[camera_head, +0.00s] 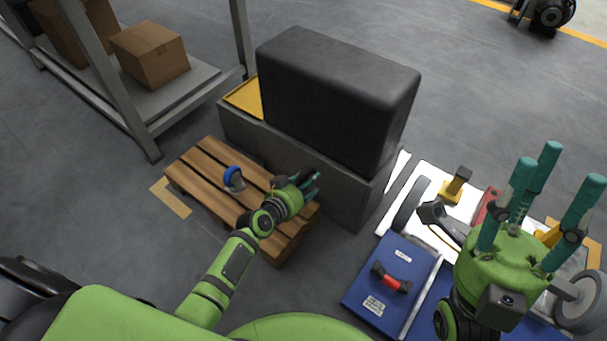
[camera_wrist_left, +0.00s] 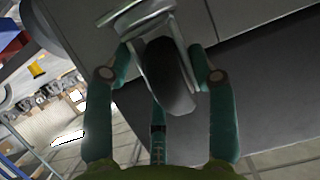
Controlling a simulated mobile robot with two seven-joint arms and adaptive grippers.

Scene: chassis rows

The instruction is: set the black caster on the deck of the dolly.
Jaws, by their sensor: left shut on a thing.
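The black caster (camera_wrist_left: 172,88) shows in the left wrist view, with a dark wheel and a pale metal bracket. My left gripper (camera_head: 312,184) is shut on it, with fingers on both sides. In the head view I cannot make the caster out at the gripper. That gripper is over the right end of a slatted wooden platform (camera_head: 205,192), which seems to be the dolly's deck. A blue-wheeled caster (camera_head: 234,178) stands on the slats, left of the gripper. My right gripper (camera_head: 560,168) is open and empty at the right, its fingers spread.
A grey box (camera_head: 350,200) with a large black block (camera_head: 335,95) on it stands close beyond the left gripper. A shelf rack (camera_head: 155,115) with cardboard boxes is at upper left. Blue cases (camera_head: 385,265), wheels and parts lie at right. Bare slats surround the blue-wheeled caster.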

